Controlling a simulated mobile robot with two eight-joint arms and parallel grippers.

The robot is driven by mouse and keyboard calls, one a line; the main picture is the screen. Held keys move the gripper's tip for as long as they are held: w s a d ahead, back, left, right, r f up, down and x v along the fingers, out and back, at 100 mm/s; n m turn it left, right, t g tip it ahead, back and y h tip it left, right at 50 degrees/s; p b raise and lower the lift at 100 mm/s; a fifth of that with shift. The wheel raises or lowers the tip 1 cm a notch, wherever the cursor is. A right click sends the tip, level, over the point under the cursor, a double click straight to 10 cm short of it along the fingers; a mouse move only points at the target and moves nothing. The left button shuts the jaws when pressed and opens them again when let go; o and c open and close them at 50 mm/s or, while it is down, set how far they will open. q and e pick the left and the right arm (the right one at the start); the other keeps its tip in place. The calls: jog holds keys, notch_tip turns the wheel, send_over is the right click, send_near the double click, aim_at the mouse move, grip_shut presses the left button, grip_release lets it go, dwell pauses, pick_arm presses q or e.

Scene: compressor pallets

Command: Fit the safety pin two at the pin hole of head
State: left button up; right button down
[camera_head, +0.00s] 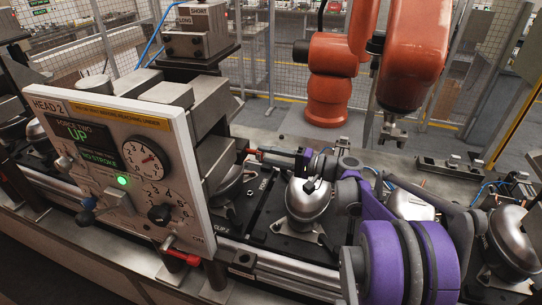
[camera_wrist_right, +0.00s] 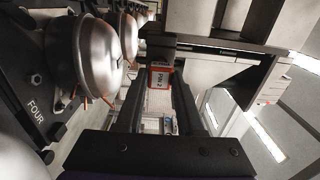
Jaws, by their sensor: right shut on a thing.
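My right gripper (camera_head: 268,156) reaches left toward the right side of the Head 2 press. It is shut on safety pin two, a small red piece that shows between the fingertips in the wrist view (camera_wrist_right: 160,76), with lettering that looks like "PIN 2". The head (camera_head: 200,110) is a grey metal block behind the white control panel (camera_head: 120,160) marked "HEAD 2". The panel display reads "UP" and "NO STROKE". In the wrist view the grey head (camera_wrist_right: 235,50) is beyond and to the right of the fingers. I cannot make out the pin hole. My left gripper is not in view.
Silver compressor domes (camera_head: 307,203) stand on the dark line under and beside my arm; one is close left of the fingers in the wrist view (camera_wrist_right: 95,55). Another dome (camera_head: 514,240) stands at right. An orange robot arm (camera_head: 333,70) stands behind, by the mesh fence.

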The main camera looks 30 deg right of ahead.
jog(key=shift+x, duration=1.5)
jog(key=shift+c, duration=2.2)
grip_release()
jog(key=shift+s, duration=0.15)
jog(key=b+v, duration=0.1)
jog(key=v, duration=0.9)
jog(key=shift+s+d, duration=0.2)
jog(key=shift+d, duration=0.05)
